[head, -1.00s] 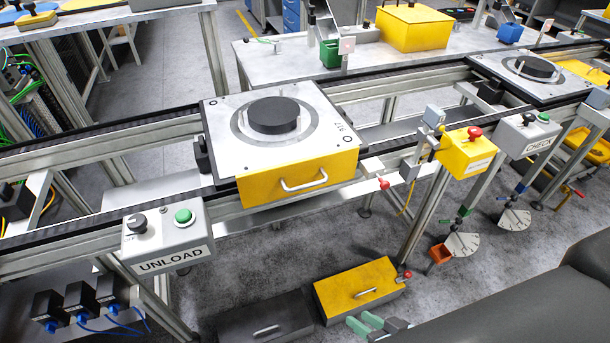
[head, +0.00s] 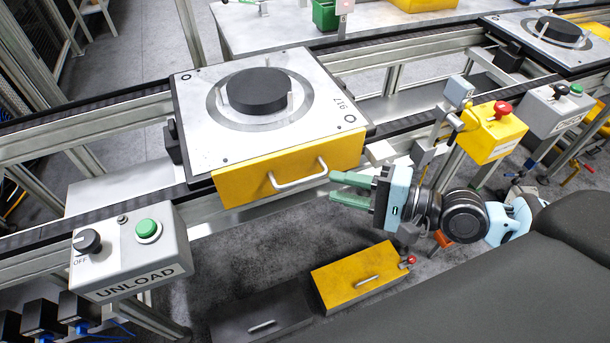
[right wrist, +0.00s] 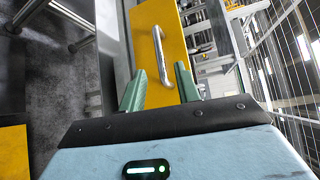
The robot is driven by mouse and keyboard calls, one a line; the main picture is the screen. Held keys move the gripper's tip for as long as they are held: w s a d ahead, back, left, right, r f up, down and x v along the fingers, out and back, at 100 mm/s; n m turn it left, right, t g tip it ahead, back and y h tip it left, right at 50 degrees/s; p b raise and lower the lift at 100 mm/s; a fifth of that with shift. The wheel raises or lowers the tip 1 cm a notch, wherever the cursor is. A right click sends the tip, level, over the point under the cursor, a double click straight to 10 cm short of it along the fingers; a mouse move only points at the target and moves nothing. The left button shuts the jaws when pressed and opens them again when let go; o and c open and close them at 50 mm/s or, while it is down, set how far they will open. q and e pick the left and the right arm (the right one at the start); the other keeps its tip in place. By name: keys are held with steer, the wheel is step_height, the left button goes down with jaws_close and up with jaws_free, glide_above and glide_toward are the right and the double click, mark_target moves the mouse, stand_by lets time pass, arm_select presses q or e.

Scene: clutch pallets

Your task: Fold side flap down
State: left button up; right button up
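The side flap (head: 240,182) is a yellow panel along the front side of the grey pallet (head: 195,125). It hangs down from the pallet's top edge. Its silver bar handle (head: 300,182) is at the panel's right half; in the right wrist view the handle (right wrist: 163,55) stands ahead of my fingers. My right gripper (head: 333,187) has green fingers spread apart with nothing between them. It is just right of the handle, and I cannot tell whether it touches the flap. My left gripper is not in view.
The pallet carries a black disc (head: 257,91) and sits on the conveyor. An UNLOAD control box (head: 130,250) stands front left. A yellow button box (head: 492,132) is at the right. A yellow drawer-like box (head: 355,277) and a dark one (head: 260,310) lie low in front.

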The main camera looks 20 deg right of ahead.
mark_target(306, 178)
steer(key=shift+w+a, duration=0.45)
steer(key=shift+w, duration=0.05)
steer(key=p+x, duration=0.1)
steer(key=x, duration=0.4)
steer(key=shift+p, duration=0.3)
steer(key=shift+w+a+f, duration=0.2)
steer(key=shift+w+a, duration=0.25)
steer(key=shift+a, duration=0.05)
jaws_close()
